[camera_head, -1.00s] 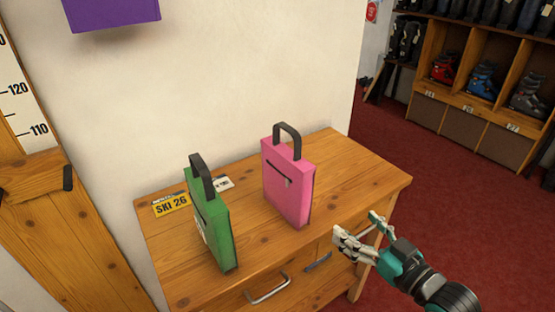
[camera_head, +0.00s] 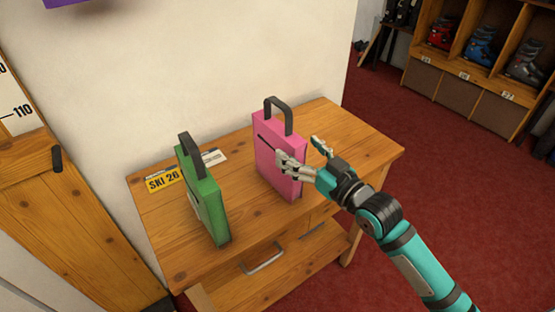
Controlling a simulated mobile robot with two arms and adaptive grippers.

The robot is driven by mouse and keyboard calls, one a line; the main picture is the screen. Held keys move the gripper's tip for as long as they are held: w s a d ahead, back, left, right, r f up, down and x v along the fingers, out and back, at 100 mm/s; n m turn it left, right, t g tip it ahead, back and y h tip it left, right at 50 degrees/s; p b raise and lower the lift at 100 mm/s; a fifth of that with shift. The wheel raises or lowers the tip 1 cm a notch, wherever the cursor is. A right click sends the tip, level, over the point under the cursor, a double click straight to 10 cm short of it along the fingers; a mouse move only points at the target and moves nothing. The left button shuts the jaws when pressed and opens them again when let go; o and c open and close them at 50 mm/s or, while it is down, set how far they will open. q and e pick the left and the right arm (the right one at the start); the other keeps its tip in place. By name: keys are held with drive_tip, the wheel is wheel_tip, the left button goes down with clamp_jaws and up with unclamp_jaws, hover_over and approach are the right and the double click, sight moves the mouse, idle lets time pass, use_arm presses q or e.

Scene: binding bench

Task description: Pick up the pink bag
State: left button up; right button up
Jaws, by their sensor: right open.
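The pink bag (camera_head: 267,154) stands upright on the wooden bench, with a dark handle loop on top. My right gripper (camera_head: 300,154) is open at the bag's right side, and its pale fingers cover part of the bag's front and right edge. I cannot tell whether the fingers touch the bag. The green bag (camera_head: 207,203) stands upright on the bench to the left of the pink one, also with a dark handle. My left gripper is not in view.
The bench top right of the pink bag is clear. Shelves with ski boots (camera_head: 480,51) stand at the back right.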

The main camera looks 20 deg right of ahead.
drive_tip(key=shift+w+a, duration=0.1)
drive_tip(key=shift+w, duration=0.2)
drive_tip(key=x, duration=0.3)
drive_tip(key=f+p+x, duration=0.1)
drive_tip(key=shift+w+a, duration=0.25)
drive_tip(key=shift+w, duration=0.05)
clamp_jaws()
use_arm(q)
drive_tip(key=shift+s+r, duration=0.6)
use_arm(e)
drive_tip(key=shift+d+r, duration=0.1)
drive_tip(key=shift+r, duration=0.1)
